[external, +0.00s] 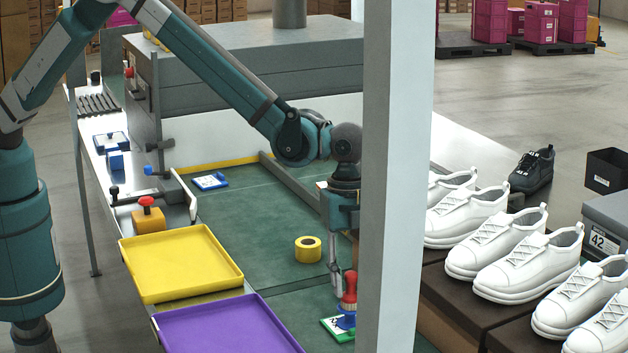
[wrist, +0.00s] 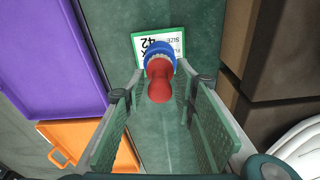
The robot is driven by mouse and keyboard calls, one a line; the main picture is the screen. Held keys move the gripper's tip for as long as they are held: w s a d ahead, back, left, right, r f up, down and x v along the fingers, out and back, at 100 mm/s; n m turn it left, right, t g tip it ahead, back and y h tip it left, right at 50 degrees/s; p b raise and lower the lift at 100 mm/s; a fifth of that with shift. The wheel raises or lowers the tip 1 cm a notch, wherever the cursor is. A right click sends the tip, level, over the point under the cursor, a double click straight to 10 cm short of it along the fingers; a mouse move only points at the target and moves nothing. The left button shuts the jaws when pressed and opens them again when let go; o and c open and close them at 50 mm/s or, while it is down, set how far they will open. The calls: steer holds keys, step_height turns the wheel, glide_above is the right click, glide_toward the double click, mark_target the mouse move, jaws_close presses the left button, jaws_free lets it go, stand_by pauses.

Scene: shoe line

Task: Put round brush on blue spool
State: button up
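The round brush, a red knobbed handle (external: 349,288), stands upright at the front of the green bench, just left of the grey post. It also shows in the wrist view (wrist: 159,82). Directly beneath it is the blue spool (external: 346,319), whose blue rim shows in the wrist view (wrist: 158,49); the brush appears to rest on it, though the contact is hidden. My gripper (wrist: 161,92) is open, its fingers on either side of the red handle with gaps on both sides. In the external view the post hides part of my gripper (external: 341,278).
A green-edged size card (external: 332,325) lies under the spool. A yellow tape roll (external: 308,249) lies behind it. Yellow (external: 180,262) and purple (external: 228,330) trays sit left, white shoes (external: 515,262) right. The grey post (external: 393,180) stands in front. The mat's middle is mostly clear.

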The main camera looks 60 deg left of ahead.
steer(key=shift+r, duration=0.1)
stand_by(0.3)
step_height(320, 180, up, 12)
steer(key=a, duration=0.1)
steer(key=shift+a+p, duration=0.2)
steer(key=shift+p, duration=0.25)
stand_by(0.7)
steer(key=shift+w, duration=0.1)
